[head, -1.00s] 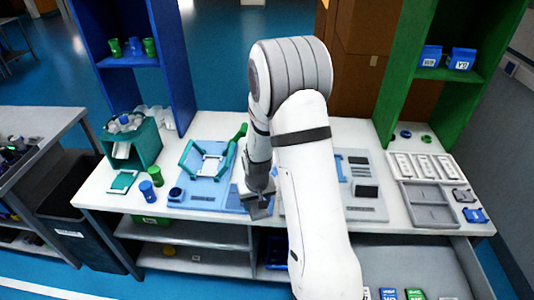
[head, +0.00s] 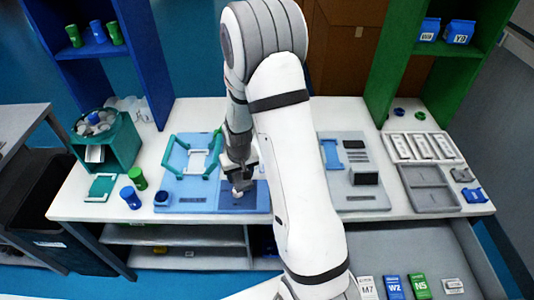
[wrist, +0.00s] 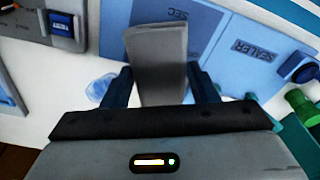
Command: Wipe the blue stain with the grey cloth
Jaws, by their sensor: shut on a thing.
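The grey cloth (wrist: 160,50) is held between the two dark blue fingers of my gripper (wrist: 161,80) in the wrist view. It is a flat grey strip reaching beyond the fingertips, in front of the light blue panels. The blue stain (wrist: 101,88) is a pale blue patch on the white tabletop, just left of the left finger and partly hidden by it. In the head view my gripper (head: 239,182) is over the blue panel area; the stain cannot be made out there.
A light blue panel with a teal frame (head: 196,157) lies left of my gripper in the head view. Green and blue cups (head: 138,179) stand farther left. A grey board (head: 353,175) and grey trays (head: 428,187) are on the right. An open drawer holds several labelled boxes.

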